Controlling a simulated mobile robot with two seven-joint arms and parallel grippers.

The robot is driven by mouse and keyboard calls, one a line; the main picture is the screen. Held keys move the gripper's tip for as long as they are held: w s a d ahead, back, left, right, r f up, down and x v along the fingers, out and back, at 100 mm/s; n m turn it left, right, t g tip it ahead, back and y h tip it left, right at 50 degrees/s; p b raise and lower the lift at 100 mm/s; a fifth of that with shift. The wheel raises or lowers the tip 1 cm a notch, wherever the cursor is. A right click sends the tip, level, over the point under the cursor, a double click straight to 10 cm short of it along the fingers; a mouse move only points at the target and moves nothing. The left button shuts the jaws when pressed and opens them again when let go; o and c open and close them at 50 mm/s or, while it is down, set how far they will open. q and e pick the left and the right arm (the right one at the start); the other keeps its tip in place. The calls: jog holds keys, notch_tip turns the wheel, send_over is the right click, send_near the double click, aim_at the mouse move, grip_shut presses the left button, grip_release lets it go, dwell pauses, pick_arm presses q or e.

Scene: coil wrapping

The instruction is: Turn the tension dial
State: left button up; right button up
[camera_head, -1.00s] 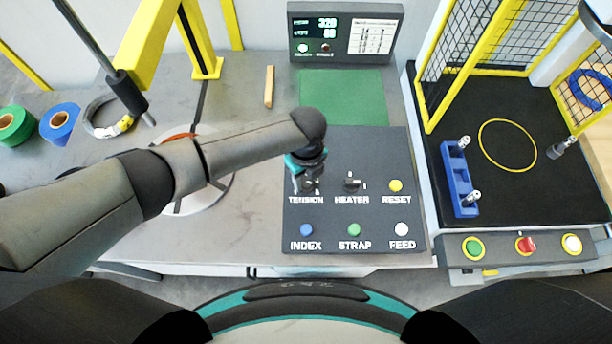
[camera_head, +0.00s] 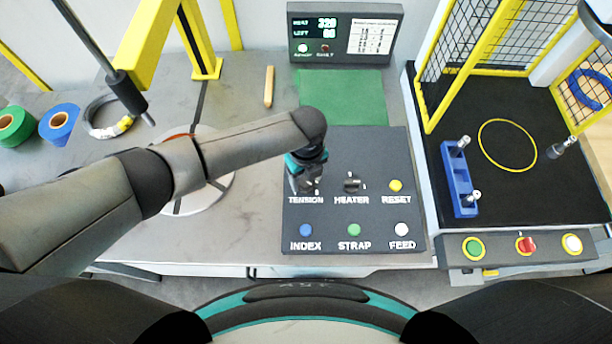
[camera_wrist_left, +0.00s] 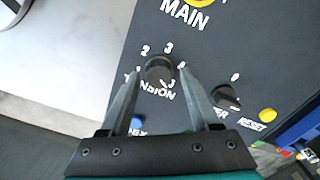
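The dark round tension dial (camera_wrist_left: 160,69) shows in the left wrist view, with the numbers 2, 3 and 4 around its far side and the TENSION label partly covered. My left gripper (camera_wrist_left: 159,75) is open, with one finger on each side of the dial and a visible gap to it. In the head view my left gripper (camera_head: 306,188) is over the TENSION spot of the dark control panel (camera_head: 330,222) and hides the dial. My right gripper is not in view.
The heater knob (camera_head: 352,184) and yellow reset button (camera_head: 396,186) lie right of the gripper. Index (camera_head: 306,230), strap (camera_head: 354,230) and feed (camera_head: 402,229) buttons sit in front. A display box (camera_head: 345,33) stands behind. A yellow-framed cage (camera_head: 428,100) stands at right.

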aim_at(306, 182)
pick_arm(q)
jog(key=shift+o, duration=0.5)
notch_tip(306, 182, up, 15)
jog(key=p, duration=0.1)
dwell(0.3)
jog(key=shift+r, duration=0.1)
dwell(0.3)
